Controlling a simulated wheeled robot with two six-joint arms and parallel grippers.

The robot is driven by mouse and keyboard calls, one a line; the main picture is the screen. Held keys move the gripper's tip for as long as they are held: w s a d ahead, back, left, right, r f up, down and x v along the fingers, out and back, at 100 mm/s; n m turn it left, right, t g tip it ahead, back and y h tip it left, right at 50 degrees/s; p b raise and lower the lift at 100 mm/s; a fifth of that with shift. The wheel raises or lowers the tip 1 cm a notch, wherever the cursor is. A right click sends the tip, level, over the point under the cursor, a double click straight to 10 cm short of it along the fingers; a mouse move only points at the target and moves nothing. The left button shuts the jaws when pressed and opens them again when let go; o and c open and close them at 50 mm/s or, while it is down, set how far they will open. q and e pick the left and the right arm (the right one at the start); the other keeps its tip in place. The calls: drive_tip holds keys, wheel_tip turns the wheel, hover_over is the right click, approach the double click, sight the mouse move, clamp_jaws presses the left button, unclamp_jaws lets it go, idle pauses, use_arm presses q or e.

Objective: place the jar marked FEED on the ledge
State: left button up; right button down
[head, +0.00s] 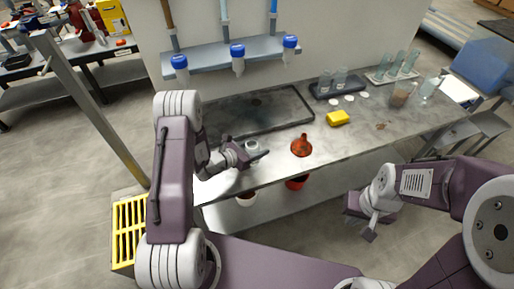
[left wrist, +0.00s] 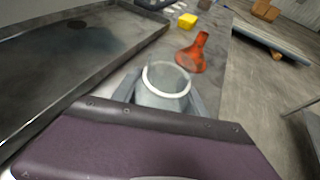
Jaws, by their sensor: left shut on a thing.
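My left gripper (head: 256,156) is shut on a small open-topped jar (head: 252,146) with a pale rim, close to the front edge of the bench. In the left wrist view the jar (left wrist: 165,88) stands between the two fingers of my left gripper (left wrist: 162,94), with its mouth toward the camera. No label can be read on it, so I cannot tell whether it is marked FEED. A blue-grey ledge (head: 215,58) runs along the wall behind the bench, with blue-capped bottles at it. My right gripper (head: 368,218) is off the bench at the right, apart from everything.
A dark tray (head: 255,112) fills the bench's back left. Glassware stands in a dark rack (head: 338,86) and a pale tray (head: 392,75). Pots sit below the bench.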

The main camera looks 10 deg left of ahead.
use_arm(q)
drive_tip(key=o, duration=1.1)
drive_tip(key=shift+f, duration=0.1)
drive_tip(key=o, duration=0.3)
drive_tip(key=shift+w, duration=0.1)
